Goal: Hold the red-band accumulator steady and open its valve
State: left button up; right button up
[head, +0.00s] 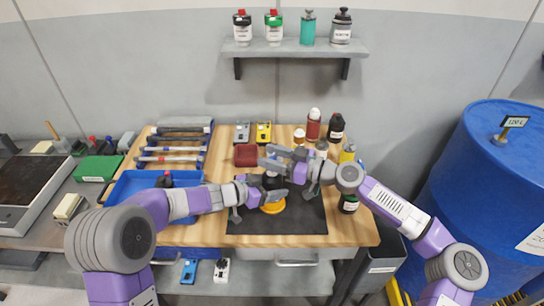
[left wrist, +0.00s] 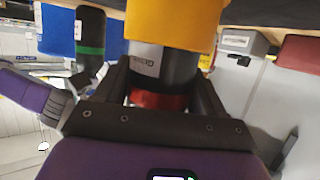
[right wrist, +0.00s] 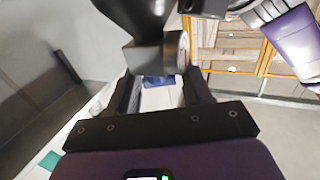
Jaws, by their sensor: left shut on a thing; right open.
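The accumulator (head: 272,182) is dark with a yellow base (head: 273,207) and stands on the black mat. In the left wrist view its red band (left wrist: 155,99) shows between my fingers, below a grey and black labelled section (left wrist: 160,66). My left gripper (head: 272,195) is shut on its body; the left wrist view shows the fingers (left wrist: 160,90) on both sides. My right gripper (head: 272,158) is open above the accumulator. In the right wrist view a dark block with a grey round end, seemingly the valve (right wrist: 158,54), sits at the fingertips (right wrist: 160,82). Contact is unclear.
The black mat (head: 305,222) lies on a wooden bench. A dark red block (head: 246,155) is close behind the grippers. Several bottles (head: 314,124) stand at the right, a blue tray (head: 125,187) at the left. A shelf (head: 295,47) with containers hangs behind.

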jog(key=shift+c, duration=0.3)
jog(key=c, duration=0.8)
